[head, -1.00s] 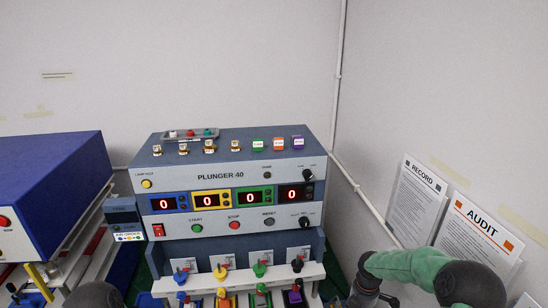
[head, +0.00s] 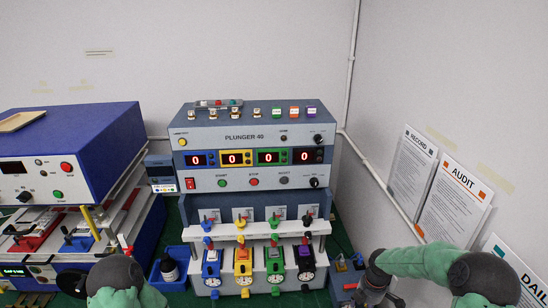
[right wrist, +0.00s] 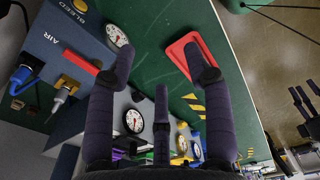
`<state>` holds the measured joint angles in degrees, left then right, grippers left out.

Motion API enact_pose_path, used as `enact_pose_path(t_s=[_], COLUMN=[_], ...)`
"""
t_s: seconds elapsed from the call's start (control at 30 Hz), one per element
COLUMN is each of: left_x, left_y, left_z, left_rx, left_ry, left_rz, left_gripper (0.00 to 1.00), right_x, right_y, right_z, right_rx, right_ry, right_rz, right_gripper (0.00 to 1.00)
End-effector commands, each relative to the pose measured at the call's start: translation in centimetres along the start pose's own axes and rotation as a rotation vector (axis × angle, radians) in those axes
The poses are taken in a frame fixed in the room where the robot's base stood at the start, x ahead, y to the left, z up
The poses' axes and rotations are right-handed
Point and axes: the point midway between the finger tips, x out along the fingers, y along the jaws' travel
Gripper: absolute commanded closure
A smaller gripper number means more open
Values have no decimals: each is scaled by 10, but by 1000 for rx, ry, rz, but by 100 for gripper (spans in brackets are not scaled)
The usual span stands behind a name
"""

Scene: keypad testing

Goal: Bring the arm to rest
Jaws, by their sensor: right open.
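My right arm comes in at the right of the head view, and its wrist points down beside the plunger machine (head: 250,159). In the right wrist view my right gripper (right wrist: 163,72) is open, its dark fingers spread with nothing between them. Beyond the fingers are a green surface (right wrist: 150,60) and a red tray (right wrist: 200,62). My left arm shows at the bottom left of the head view, but its gripper is outside that view. Small dark finger-like shapes (right wrist: 302,102) at the right edge of the right wrist view look like my left gripper; their opening is unclear.
The plunger machine shows four zeros above a row of coloured plungers and dial gauges. A blue machine (head: 80,140) stands left, with a dark bottle (head: 169,268) in a blue bin between. A blue-grey AIR/BLEED box (right wrist: 75,50) is close left of my right fingers. Papers hang on the right wall.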

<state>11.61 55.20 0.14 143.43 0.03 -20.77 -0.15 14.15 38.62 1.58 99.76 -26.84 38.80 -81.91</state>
Motion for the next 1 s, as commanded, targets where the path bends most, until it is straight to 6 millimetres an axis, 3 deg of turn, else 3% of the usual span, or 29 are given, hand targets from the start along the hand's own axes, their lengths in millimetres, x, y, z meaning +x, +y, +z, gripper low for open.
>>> enact_pose_path(t_s=[0.27,0.43,0.7,1.0], left_x=[0,0,0,0], left_y=[0,0,0,0], left_z=[0,0,0,0], left_rx=[0,0,0,0], left_ry=[0,0,0,0], left_rz=[0,0,0,0], left_gripper=[60,60,60,60], right_x=[47,82,140,157], right_y=[-33,-67,-166,-255], right_z=[-39,-73,-137,-165], right_rx=[236,477,1135,1716], right_ry=[94,166,254,214], right_rz=[-22,-55,-182,-274], right_gripper=[48,48,48,48])
